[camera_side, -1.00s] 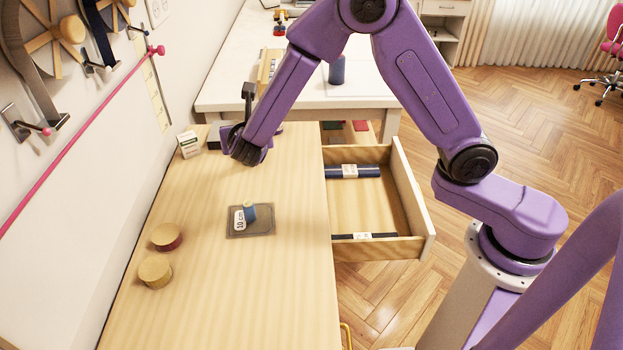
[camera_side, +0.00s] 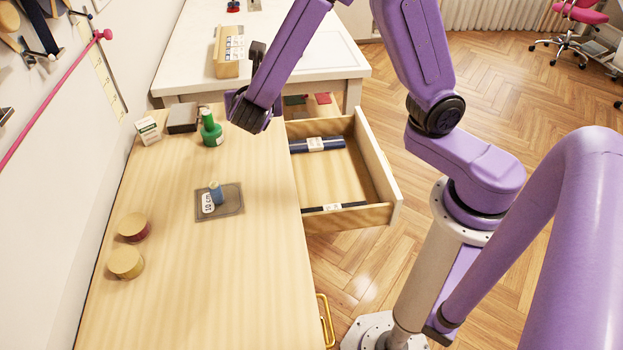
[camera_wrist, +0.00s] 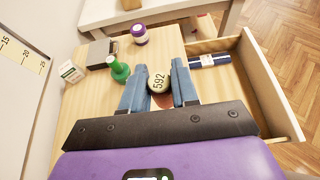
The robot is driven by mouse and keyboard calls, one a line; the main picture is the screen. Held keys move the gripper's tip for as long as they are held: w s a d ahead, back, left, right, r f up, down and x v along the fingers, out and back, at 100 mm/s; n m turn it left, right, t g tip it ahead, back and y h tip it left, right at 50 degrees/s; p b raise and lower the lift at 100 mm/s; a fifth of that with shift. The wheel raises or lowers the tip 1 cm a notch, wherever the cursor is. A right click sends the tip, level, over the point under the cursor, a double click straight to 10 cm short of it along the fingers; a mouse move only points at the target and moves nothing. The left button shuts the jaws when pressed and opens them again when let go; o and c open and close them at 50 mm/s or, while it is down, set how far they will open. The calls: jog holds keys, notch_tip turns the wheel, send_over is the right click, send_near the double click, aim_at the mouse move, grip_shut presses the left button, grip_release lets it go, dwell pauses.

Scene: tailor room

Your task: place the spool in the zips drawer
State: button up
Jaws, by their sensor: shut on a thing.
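My gripper (camera_side: 248,112) is over the far right part of the wooden table in the side view, left of the open drawer (camera_side: 379,168). In the wrist view my gripper's two blue fingers (camera_wrist: 158,76) are shut on the spool (camera_wrist: 158,82), whose round pale end reads 592. A reddish part of it shows below that end. The side view hides the spool behind my gripper. The drawer stands pulled out at the table's right side, right of my fingers in the wrist view. It holds a blue roll with a white label (camera_side: 318,144) and a thin dark roll (camera_side: 335,207).
A green bottle (camera_side: 211,130), a grey box (camera_side: 182,118) and a small white-green box (camera_side: 148,130) stand near my gripper. A grey mat (camera_side: 232,205) bears a small blue item (camera_side: 215,190). Two round tins (camera_side: 126,262) sit nearer. The drawer's middle is bare.

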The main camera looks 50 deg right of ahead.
jog(key=s+d+r+m+g+h, duration=0.1)
jog(key=s+d+m+g+h, duration=0.15)
jog(key=s+d, duration=0.85)
jog(key=s+d+m+g+h, duration=0.1)
jog(key=s+d+m+g, duration=0.35)
jog(key=s, duration=0.95)
jog(key=n+t, duration=0.1)
jog(key=t, duration=0.1)
send_over(354, 184)
notch_tip(354, 184, down, 29)
jog(key=shift+d+f, duration=0.1)
jog(key=shift+f, duration=0.1)
jog(key=shift+f+n, duration=0.3)
jog(key=shift+f, duration=1.25)
jog(key=shift+f, duration=0.1)
jog(key=o, duration=1)
